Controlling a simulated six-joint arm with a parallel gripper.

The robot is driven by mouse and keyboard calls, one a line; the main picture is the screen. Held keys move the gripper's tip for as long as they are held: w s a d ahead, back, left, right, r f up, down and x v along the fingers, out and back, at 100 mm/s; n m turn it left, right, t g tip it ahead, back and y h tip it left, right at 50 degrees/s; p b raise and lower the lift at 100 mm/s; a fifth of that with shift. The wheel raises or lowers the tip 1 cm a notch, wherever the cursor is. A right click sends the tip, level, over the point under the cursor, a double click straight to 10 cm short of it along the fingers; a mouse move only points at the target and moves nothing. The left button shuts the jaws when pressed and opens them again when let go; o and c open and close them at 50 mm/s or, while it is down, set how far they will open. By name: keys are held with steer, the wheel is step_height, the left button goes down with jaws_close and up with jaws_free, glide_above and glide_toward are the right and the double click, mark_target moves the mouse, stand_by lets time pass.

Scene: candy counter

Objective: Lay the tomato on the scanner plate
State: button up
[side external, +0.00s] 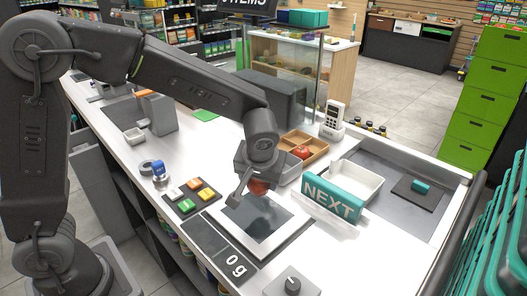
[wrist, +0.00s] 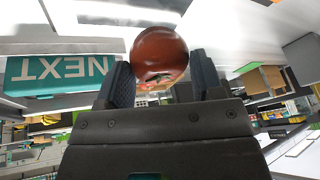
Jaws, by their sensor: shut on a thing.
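My gripper (side external: 256,189) is shut on a red tomato (side external: 259,187), with a dark finger on each side of it. The wrist view shows the tomato (wrist: 159,52) between the fingertips, with its green stem mark facing the palm. The scanner plate (side external: 283,239), a dark glass panel in a pale frame, lies flat in the counter below my gripper. The tomato appears to be a little above the plate; the exact gap is hard to tell.
A wooden tray (side external: 316,141) with another red item stands behind the gripper. A teal NEXT sign (side external: 332,197) and a white bin (side external: 357,180) are to the right.

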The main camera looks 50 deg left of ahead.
mark_target(257, 195)
steer(key=shift+s+d+f, duration=0.1)
steer(key=shift+s+d, duration=0.3)
steer(key=shift+s, duration=0.45)
steer(key=shift+f, duration=0.15)
steer(key=shift+f, duration=1.75)
steer(key=shift+f, duration=0.6)
steer(key=o, duration=0.7)
